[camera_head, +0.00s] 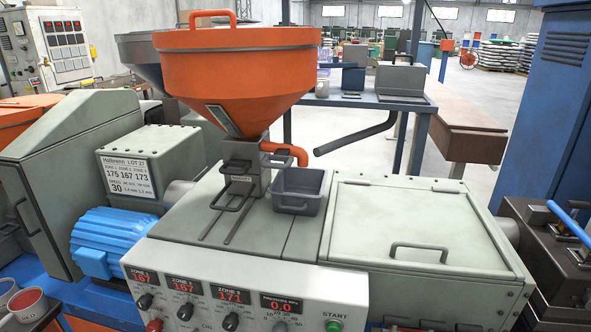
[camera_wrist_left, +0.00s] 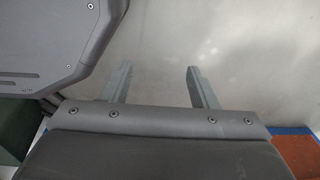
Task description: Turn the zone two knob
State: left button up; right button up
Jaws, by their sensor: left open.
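The zone two knob (camera_head: 185,311) is a black knob on the pale front panel, below the zone 2 display (camera_head: 184,285), which reads 167 in red. Black knobs for zone 1 (camera_head: 144,301) and zone 3 (camera_head: 230,321) stand on either side, under displays reading 167 and 171. A card (camera_head: 130,178) lists 175, 167, 173 for the zones. My left gripper (camera_wrist_left: 159,72) is open with nothing between its fingers in the left wrist view, over a blurred grey surface. Neither gripper shows in the head view, so their distance from the knob cannot be told.
A red button (camera_head: 154,325), a speed display (camera_head: 283,304) reading 0.0 and a green start button (camera_head: 333,325) share the panel. An orange hopper (camera_head: 240,65), a grey bin (camera_head: 299,191) and a handled lid (camera_head: 395,225) stand above and behind. A blue motor (camera_head: 108,240) bulges at left.

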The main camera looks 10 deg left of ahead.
pick_arm(q)
jog(key=m+t+h+p, duration=0.2)
jog(key=t+p, duration=0.1)
jog(key=t, duration=1.4)
send_near(183, 318)
jog(key=w, duration=0.3)
jog(key=w+p, duration=0.1)
jog(key=w, duration=0.5)
jog(key=shift+w+d+r+p, duration=0.1)
jog(key=shift+w+d+p, duration=0.2)
jog(key=shift+p, duration=0.1)
